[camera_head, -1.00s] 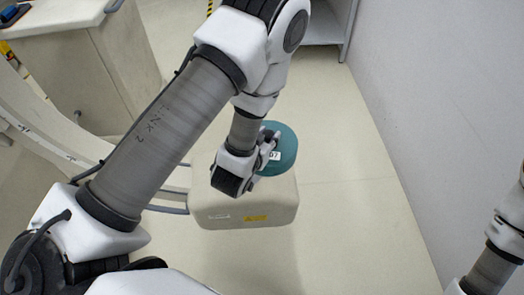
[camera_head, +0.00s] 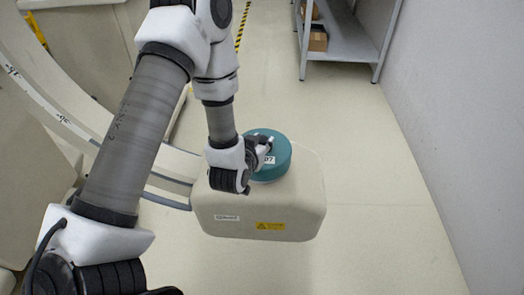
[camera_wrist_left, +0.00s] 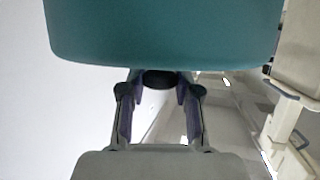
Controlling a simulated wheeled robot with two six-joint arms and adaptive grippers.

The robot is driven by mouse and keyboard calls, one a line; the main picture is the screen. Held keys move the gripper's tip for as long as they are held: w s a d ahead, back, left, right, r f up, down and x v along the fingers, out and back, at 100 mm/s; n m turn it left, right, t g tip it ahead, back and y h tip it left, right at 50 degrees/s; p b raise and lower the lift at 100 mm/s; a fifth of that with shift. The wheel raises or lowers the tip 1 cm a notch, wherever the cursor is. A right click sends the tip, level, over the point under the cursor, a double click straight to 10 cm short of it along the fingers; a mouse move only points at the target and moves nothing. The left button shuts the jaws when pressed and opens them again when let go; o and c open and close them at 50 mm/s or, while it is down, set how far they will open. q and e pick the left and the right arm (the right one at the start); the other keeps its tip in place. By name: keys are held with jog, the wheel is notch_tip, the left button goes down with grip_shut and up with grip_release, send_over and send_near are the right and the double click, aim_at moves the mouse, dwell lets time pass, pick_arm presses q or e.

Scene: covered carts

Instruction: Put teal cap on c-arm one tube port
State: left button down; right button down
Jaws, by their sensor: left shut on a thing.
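The teal cap (camera_head: 273,160) is a round lid with a white label reading 07. In the head view it is at the top of the beige box-shaped end of the c-arm (camera_head: 300,205); I cannot tell whether it touches it. My left gripper (camera_head: 262,150) is shut on the cap at its left side. In the left wrist view the cap (camera_wrist_left: 165,30) fills the top, with the fingers (camera_wrist_left: 158,95) reaching to its lower edge. The tube port is not visible; the cap may hide it. My right gripper is not in view.
The curved c-arm beam (camera_head: 60,110) runs from upper left to the box. A beige cabinet (camera_head: 85,45) stands at the upper left. A grey shelf (camera_head: 345,40) with cardboard boxes stands at the back right, beside a plain wall (camera_head: 455,110). Floor to the right of the box is clear.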

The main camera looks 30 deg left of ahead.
pick_arm(q)
jog(key=shift+f, duration=1.05)
jog(key=shift+f, duration=0.1)
jog(key=c, duration=0.8)
grip_release()
